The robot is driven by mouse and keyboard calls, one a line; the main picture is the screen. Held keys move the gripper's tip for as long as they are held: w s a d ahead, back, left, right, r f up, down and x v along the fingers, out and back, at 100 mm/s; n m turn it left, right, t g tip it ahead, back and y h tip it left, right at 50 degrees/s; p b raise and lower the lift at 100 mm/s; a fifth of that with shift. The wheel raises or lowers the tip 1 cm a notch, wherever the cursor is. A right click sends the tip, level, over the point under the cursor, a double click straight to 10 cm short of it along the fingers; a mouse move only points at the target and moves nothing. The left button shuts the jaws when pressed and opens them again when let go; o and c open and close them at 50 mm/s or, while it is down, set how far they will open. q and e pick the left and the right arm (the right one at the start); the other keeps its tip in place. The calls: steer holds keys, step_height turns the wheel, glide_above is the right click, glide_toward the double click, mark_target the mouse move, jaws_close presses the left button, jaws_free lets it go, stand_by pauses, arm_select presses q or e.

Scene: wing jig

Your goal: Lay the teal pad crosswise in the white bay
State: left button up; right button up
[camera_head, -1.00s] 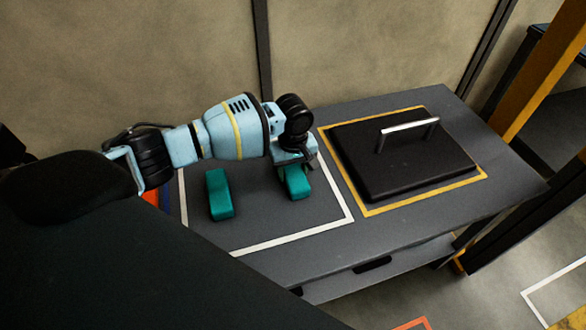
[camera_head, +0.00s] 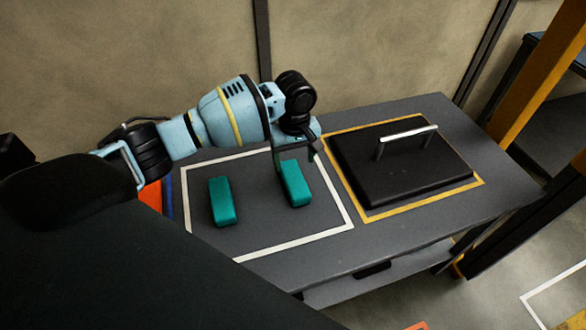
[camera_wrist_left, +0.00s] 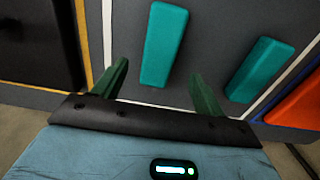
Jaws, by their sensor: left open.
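Two teal pads lie flat inside the white-outlined bay (camera_head: 298,241) on the grey table. They lie apart and roughly parallel, long sides running back to front. The right teal pad (camera_head: 296,187) is beneath my left gripper (camera_head: 296,161); the left teal pad (camera_head: 222,203) lies clear of it. In the left wrist view, my left gripper (camera_wrist_left: 160,80) is open and empty, with the near teal pad (camera_wrist_left: 163,45) beyond and between its fingertips. The other teal pad (camera_wrist_left: 259,70) is at the right there. My right gripper is not in view.
A black lidded block (camera_head: 395,172) with a metal handle (camera_head: 408,133) fills the yellow-outlined bay to the right. An orange item (camera_head: 150,196) and a blue strip lie left of the white bay. A wall stands behind the table.

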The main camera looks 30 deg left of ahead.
arm_select(q)
steer(key=shift+r, duration=2.1)
stand_by(0.6)
